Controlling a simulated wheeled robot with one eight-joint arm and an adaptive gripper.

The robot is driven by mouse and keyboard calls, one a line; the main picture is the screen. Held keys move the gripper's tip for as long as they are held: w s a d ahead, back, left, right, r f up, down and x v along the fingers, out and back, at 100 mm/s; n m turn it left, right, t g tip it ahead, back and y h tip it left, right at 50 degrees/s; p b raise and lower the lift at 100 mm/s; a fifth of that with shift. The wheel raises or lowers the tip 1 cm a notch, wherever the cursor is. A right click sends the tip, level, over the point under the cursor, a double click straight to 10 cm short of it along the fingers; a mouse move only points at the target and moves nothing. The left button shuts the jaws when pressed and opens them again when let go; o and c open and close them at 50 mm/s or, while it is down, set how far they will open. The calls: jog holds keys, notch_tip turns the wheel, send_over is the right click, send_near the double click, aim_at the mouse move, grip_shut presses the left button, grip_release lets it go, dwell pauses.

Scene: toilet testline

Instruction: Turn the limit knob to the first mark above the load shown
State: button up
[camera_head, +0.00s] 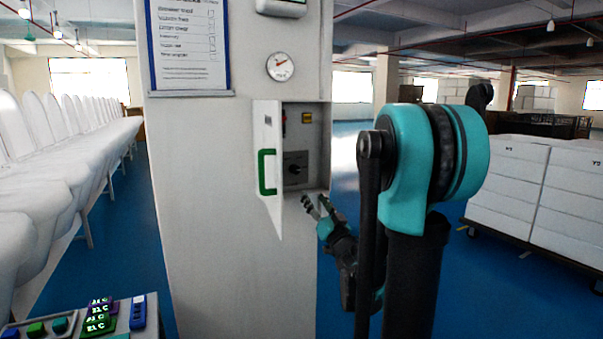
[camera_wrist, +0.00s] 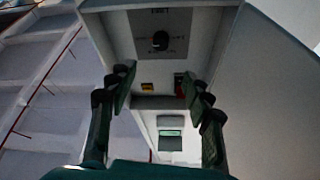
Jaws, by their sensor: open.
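The limit knob (camera_head: 295,170) is a small black knob on a grey plate inside an open wall cabinet. It also shows in the wrist view (camera_wrist: 160,40), where the image looks turned over; the marks around it are too small to read. My gripper (camera_head: 314,203) is open and empty, just below and right of the cabinet opening, apart from the knob. Its two fingers (camera_wrist: 158,92) stand wide in the wrist view, with the knob beyond them. A round dial gauge (camera_head: 280,67) with a red needle hangs above the cabinet; its figures cannot be read.
The white cabinet door (camera_head: 268,150) with a green handle (camera_head: 267,172) stands open at the left. A yellow label (camera_head: 307,118) and a red part (camera_wrist: 180,85) are inside. White box stacks (camera_head: 510,185) stand at right, toilets (camera_head: 60,150) at left.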

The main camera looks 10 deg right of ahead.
aim_at(297, 170)
jog(key=x, duration=1.5)
jog(key=shift+w+a, duration=0.15)
jog(key=shift+w, duration=0.05)
grip_shut()
jog(key=shift+n+y, duration=0.4)
jog(key=shift+n, duration=0.1)
jog(key=n+g+y, duration=0.1)
jog(key=n, duration=0.3)
jog(key=n+g+y, duration=0.1)
jog(key=n+y, duration=0.1)
jog(key=n, duration=0.2)
jog(key=n+g+y, duration=0.1)
jog(key=n, duration=0.2)
jog(key=n+g+y, duration=0.1)
jog(key=n, duration=0.3)
jog(key=shift+g+y, duration=0.4)
jog(key=shift+n, duration=0.4)
